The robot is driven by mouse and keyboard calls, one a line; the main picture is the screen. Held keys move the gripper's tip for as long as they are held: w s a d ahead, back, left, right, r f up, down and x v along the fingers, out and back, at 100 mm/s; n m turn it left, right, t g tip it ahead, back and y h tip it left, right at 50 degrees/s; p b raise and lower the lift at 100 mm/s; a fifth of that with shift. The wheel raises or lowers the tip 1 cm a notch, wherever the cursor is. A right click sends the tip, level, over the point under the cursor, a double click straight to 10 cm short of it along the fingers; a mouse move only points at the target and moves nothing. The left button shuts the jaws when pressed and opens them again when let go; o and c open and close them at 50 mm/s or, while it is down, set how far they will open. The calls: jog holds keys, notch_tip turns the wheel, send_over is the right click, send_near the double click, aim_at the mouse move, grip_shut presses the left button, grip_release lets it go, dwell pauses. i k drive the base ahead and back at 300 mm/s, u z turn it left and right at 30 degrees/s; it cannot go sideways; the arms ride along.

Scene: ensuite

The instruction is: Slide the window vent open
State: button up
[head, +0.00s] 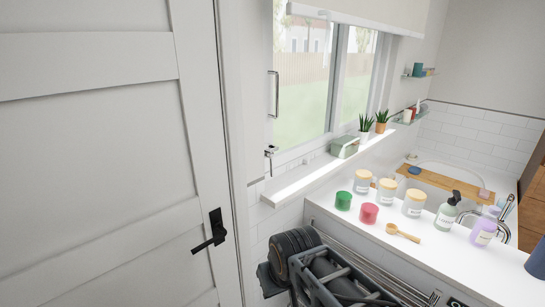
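A slim upright metal handle (274,94) is at the window's left side. A small metal fitting (270,152) sits lower, near the left end of the sill. I cannot tell which part is the vent, or whether it stands open. Dark links of my arm show at the bottom middle, below the sill and apart from the window. I cannot make out my gripper's fingers.
A white sill (300,181) holds a green box (345,147) and two potted plants. Below it, a white counter (440,262) bears jars, bottles and a wooden scoop (402,233). A white door (95,160) with a black handle (212,232) fills the left. A blind (370,12) hangs above.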

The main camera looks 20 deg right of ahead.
aim_at(307, 161)
jog(key=z, duration=0.2)
jog(key=i, duration=0.95)
jog(key=z, duration=0.55)
